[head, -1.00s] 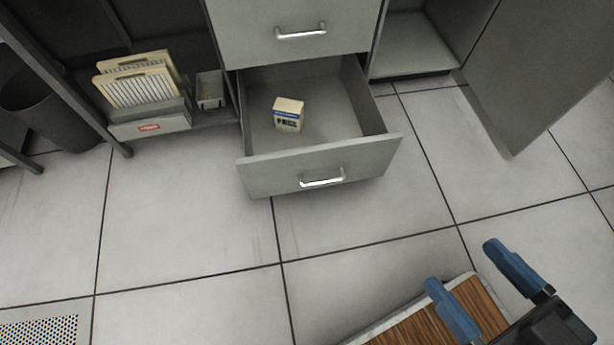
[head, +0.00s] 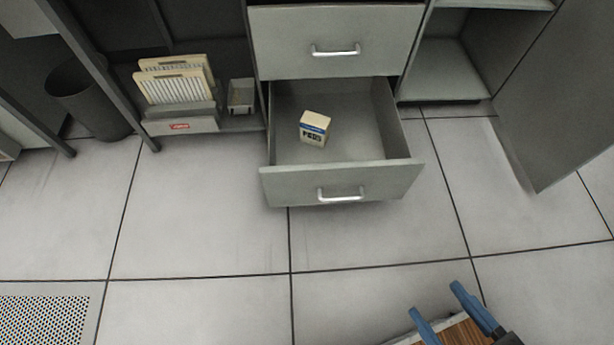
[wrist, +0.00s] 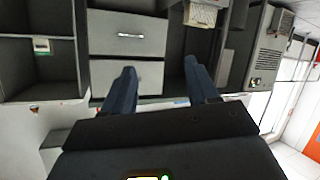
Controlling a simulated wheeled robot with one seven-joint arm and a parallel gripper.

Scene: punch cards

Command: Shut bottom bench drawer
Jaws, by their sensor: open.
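The bottom bench drawer (head: 386,182) is pulled out, with a metal bar handle (head: 340,195) on its grey front. A small cream and blue box (head: 314,128) stands inside it. The closed drawer above (head: 290,40) has a similar handle. My gripper (head: 437,300) is at the lower right of the head view, open and empty, well apart from the drawer front. In the wrist view my gripper (wrist: 165,85) shows two blue fingers spread apart, with grey drawer fronts (wrist: 128,40) of the bench beyond them.
An open cabinet compartment (head: 440,75) and its swung-out door (head: 570,100) stand right of the drawer. A rack of cream cards (head: 180,88) and a dark bin (head: 90,95) are at the left. The tiled floor (head: 370,240) before the drawer is clear.

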